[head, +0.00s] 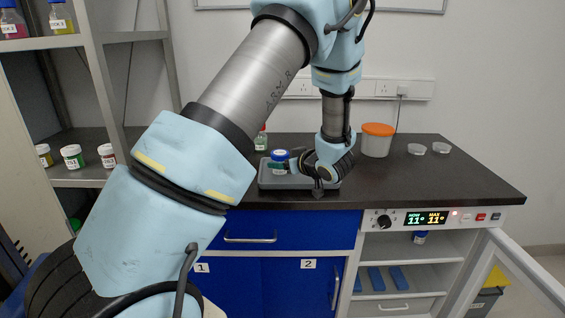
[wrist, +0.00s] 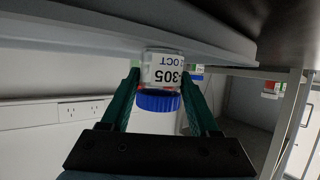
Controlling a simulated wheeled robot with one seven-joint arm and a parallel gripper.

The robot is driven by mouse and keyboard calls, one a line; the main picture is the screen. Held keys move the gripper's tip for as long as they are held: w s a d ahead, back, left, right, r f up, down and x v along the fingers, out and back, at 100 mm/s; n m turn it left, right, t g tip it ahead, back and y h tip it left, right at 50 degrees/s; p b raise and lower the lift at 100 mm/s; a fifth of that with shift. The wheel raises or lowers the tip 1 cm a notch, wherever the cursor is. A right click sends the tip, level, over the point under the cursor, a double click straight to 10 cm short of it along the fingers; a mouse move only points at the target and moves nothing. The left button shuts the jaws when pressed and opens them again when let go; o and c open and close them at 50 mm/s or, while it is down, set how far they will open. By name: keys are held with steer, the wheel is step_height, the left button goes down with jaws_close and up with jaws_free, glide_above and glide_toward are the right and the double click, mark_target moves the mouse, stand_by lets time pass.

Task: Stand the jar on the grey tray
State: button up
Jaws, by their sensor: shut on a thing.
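The jar (head: 280,155) has a blue lid and a white label and is between the fingers of my gripper (head: 288,163). In the wrist view the jar (wrist: 163,70) appears upside down because that picture is inverted; its label reads "305" and "OCT". The green fingers are shut on its sides near the lid. The grey tray (head: 268,186) lies on the dark counter, and the jar is upright over its left part. In the wrist view the jar's base is close to the tray (wrist: 100,32); I cannot tell if they touch.
A bottle with a red cap (head: 260,139) stands behind the tray. A white tub with an orange lid (head: 376,141) and two clear dishes (head: 416,149) stand on the dark counter (head: 440,180) to the right. A cabinet door (head: 520,275) hangs open below.

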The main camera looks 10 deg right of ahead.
mark_target(280, 158)
steer(key=shift+f, duration=0.15)
steer(key=o, duration=1.4)
steer(key=shift+o, duration=0.2)
